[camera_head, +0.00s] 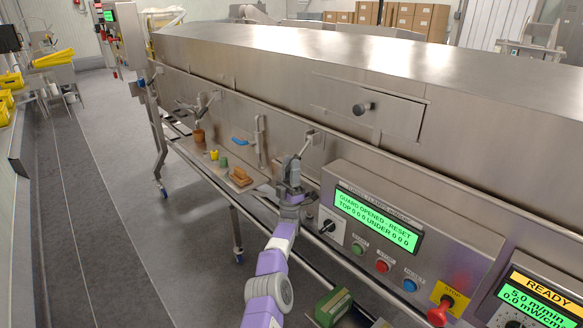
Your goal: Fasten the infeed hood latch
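The tunnel's long steel hood (390,65) runs across the view. A metal latch lever (308,141) juts from its front side, above and left of the control panel. My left gripper (290,168) is right at the lower end of this lever, fingers pointing up. The picture is too small to tell whether the fingers are open or closed around it. A second, similar latch lever (207,103) stands out farther along the hood. Which one the task calls the infeed latch cannot be told. My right gripper is not in view.
The control panel (345,245) beside my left arm reads "GUARD OPENED - RESET", with several buttons and a red stop button (440,310). A wooden-handled brush (240,177) and small items lie on the side ledge. A green box (333,306) is at the bottom. The floor at left is clear.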

